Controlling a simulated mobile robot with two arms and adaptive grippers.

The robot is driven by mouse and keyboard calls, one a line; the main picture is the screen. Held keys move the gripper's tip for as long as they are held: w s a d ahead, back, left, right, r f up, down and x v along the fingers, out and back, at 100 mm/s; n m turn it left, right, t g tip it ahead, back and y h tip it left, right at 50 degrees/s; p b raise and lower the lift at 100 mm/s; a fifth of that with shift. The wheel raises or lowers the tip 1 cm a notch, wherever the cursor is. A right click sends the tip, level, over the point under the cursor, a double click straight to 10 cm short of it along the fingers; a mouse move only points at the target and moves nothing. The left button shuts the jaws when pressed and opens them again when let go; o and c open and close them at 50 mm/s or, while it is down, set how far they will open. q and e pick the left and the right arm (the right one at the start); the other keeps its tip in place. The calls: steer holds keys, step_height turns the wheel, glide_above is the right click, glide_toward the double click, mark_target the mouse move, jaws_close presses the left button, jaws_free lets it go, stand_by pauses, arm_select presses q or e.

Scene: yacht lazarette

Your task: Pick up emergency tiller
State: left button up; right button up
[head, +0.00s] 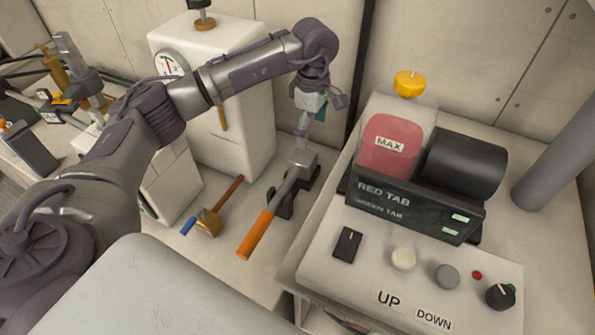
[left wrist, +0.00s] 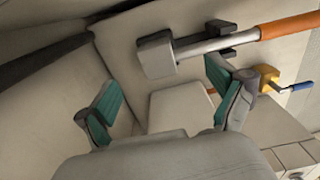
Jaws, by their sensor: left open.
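The emergency tiller (head: 283,195) has an orange grip, a grey metal bar and a square grey head. It rests on black supports on the pale bench, its grip toward the front. My left gripper (head: 316,106) is above and behind the tiller's head in the head view. In the left wrist view, its teal-padded fingers (left wrist: 163,88) are spread wide with nothing held between them. The tiller's head is beyond the fingers. My right gripper is not in view.
A brass-headed tool (head: 208,221) with blue and brown ends lies left of the tiller. A white tank with a gauge (head: 171,63) stands behind it. A control box (head: 375,262) with a black roller is close on the right. A wall rises behind.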

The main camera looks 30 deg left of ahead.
arm_select(q)
glide_above(312, 159)
steer(key=s, duration=0.1)
step_height(312, 159, down, 4)
steer(key=shift+a+f+p, duration=0.1)
steer(key=shift+f+p, duration=0.05)
steer(key=shift+p, duration=0.2)
step_height(312, 159, down, 4)
steer(key=shift+w+r, duration=0.1)
steer(key=shift+r, duration=0.1)
steer(key=shift+w+f+p, duration=0.1)
steer(key=shift+f+p, duration=0.3)
steer(key=shift+f, duration=0.1)
steer(key=f, duration=0.3)
steer(key=f+p, duration=0.1)
steer(key=shift+w+f, duration=0.3)
steer(key=shift+r, duration=0.1)
jaws_close()
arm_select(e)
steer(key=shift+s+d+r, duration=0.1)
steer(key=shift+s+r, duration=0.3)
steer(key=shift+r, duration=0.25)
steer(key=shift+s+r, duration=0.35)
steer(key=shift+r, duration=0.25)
